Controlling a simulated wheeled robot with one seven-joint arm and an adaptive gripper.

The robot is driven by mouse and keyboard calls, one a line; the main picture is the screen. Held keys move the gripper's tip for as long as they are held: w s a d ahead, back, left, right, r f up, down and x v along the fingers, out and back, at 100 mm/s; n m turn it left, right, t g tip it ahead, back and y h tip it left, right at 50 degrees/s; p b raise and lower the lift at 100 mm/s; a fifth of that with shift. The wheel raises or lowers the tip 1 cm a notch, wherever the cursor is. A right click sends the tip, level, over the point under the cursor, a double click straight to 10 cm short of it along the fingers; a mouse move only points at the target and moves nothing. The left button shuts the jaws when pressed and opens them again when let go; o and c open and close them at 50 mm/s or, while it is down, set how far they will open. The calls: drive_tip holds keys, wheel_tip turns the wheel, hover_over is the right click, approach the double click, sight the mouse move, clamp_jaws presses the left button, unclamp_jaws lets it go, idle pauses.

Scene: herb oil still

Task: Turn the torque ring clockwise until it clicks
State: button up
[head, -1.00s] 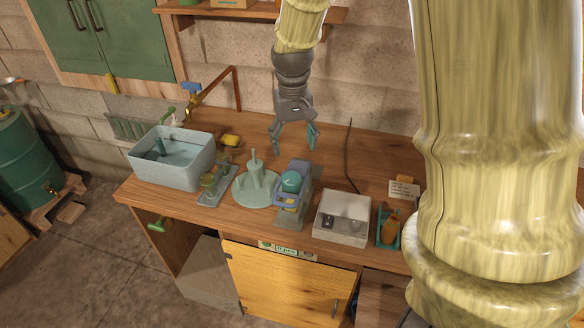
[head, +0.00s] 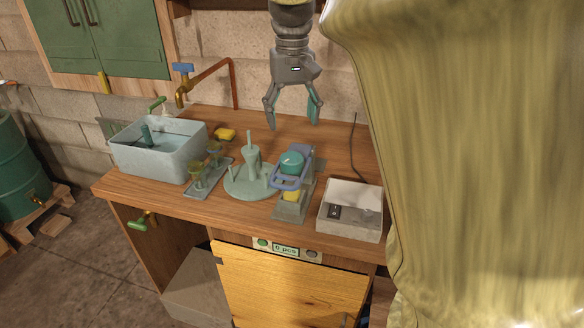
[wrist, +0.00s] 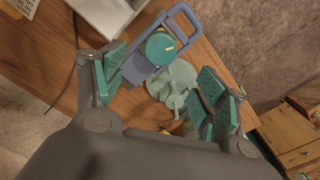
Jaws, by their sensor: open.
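A round teal knob (head: 291,162) with a pale mark on its top sits in a blue-grey clamp-like frame (head: 289,183) on a grey stand on the bench. I cannot tell which part is the torque ring. In the wrist view the knob (wrist: 160,48) and frame (wrist: 188,15) show between my fingers. My gripper (head: 293,122) is open and empty, fingers pointing down, above and apart from the knob. It also shows in the wrist view (wrist: 162,66). A yellow piece (head: 291,195) sits low in the stand.
A pale green round base with pegs (head: 246,194) stands just left of the device. Further left are a small rack (head: 206,176), a yellow sponge (head: 225,134) and a water basin (head: 160,165). A white switch box (head: 350,222) stands right. My arm hides the far right.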

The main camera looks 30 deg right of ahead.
sight(292, 158)
drive_tip(key=shift+f+p, duration=0.35)
drive_tip(key=shift+f, duration=5.05)
drive_tip(key=shift+c, duration=0.5)
drive_tip(key=c, duration=0.9)
drive_tip(key=shift+r, duration=0.1)
